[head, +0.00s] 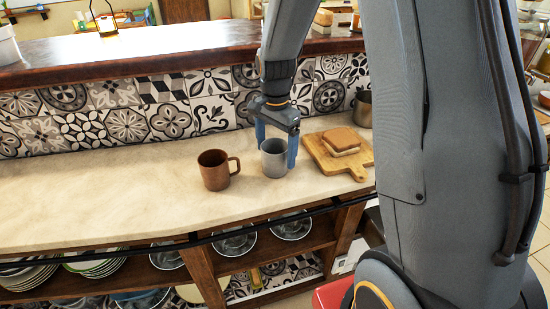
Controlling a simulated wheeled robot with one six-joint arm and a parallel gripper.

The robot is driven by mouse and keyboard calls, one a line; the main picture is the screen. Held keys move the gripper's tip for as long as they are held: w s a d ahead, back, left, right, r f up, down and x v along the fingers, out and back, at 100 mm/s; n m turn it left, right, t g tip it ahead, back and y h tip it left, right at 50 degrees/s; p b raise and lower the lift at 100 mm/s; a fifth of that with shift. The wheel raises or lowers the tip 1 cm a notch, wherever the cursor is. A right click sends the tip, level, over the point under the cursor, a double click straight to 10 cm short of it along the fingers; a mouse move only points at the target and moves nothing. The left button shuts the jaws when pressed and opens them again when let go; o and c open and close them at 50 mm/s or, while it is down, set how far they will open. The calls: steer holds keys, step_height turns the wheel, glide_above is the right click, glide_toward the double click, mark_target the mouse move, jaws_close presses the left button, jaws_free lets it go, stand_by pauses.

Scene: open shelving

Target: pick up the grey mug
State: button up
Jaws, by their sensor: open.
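The grey mug (274,163) stands upright on the pale stone counter (100,200), between a brown mug and a cutting board. My gripper (277,150) points down over it with its jaws open. One blue finger is at the mug's upper left and the other is along its right side. I cannot tell whether either finger touches the mug. The mug's handle does not show.
A brown mug (214,170) stands close on the left, its handle toward the grey mug. A wooden board (350,172) with bread (341,139) lies close on the right. A metal container (363,108) stands behind it. A tiled wall and raised ledge (180,47) rise behind.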

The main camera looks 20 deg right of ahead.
steer(key=shift+a+f+p, duration=0.1)
steer(key=shift+f+p, duration=0.4)
steer(key=shift+f, duration=1.4)
steer(key=c, duration=1.4)
steer(key=shift+o, duration=0.2)
steer(key=shift+r, duration=0.15)
